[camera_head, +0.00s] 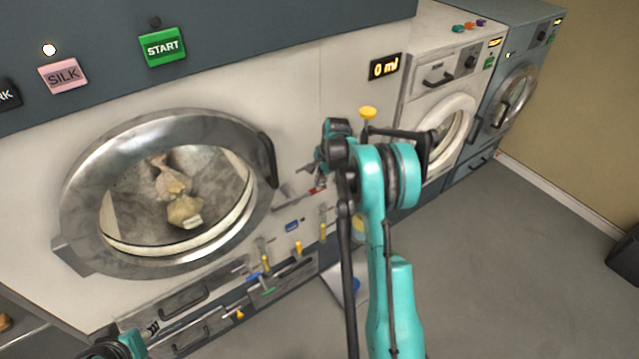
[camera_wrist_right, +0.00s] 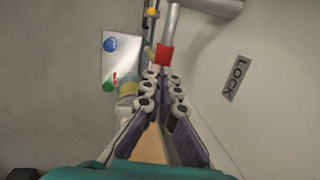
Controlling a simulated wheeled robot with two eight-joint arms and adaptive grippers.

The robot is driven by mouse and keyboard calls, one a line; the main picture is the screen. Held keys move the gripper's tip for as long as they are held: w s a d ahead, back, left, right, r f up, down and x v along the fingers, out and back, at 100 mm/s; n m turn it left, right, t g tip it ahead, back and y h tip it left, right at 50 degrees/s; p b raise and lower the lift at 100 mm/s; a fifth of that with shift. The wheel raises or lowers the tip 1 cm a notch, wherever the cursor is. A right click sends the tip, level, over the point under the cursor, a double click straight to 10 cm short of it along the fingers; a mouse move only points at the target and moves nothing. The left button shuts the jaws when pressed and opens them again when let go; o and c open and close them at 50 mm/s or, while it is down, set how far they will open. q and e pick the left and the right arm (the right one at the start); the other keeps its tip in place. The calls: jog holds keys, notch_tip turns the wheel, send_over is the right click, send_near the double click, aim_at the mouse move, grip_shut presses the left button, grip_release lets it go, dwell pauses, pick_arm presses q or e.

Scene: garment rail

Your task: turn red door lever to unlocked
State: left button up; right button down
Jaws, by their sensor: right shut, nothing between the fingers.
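The red door lever (camera_head: 317,190) shows as a small red piece beside the round door of the large washer, partly hidden by my right gripper. In the right wrist view its red block (camera_wrist_right: 164,54) sits at the end of a grey metal bar, just beyond the fingertips. My right gripper (camera_head: 316,168) is shut and empty, close to the lever; I cannot tell whether it touches it. Its fingers (camera_wrist_right: 164,80) also show in the wrist view. A LOCK label (camera_wrist_right: 235,78) is on the panel to their right. Only part of my left arm shows at the bottom left.
The large washer's round door (camera_head: 75,185) is closed, with garments behind its glass. Coloured valves and drawers lie below it. A white washer (camera_head: 425,100) and a blue-grey one (camera_head: 500,90) stand to the right.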

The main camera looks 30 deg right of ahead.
jog(key=shift+d+f+y+b, duration=0.15)
jog(key=shift+f+y+b, duration=0.15)
jog(key=shift+f+y, duration=0.25)
jog(key=shift+d+f+y+b, duration=0.15)
jog(key=shift+f+y+b, duration=0.15)
jog(key=shift+f+y, duration=0.2)
jog(key=shift+f, duration=0.35)
jog(key=shift+f+b, duration=0.5)
jog(key=shift+a+f+b, duration=0.1)
jog(key=shift+f+b, duration=0.3)
jog(key=shift+f, duration=0.3)
jog(key=a+f+b, duration=0.4)
jog(key=a+f, duration=0.1)
jog(key=f, duration=0.2)
jog(key=shift+s+a+f, duration=0.15)
jog(key=shift+s+a, duration=0.05)
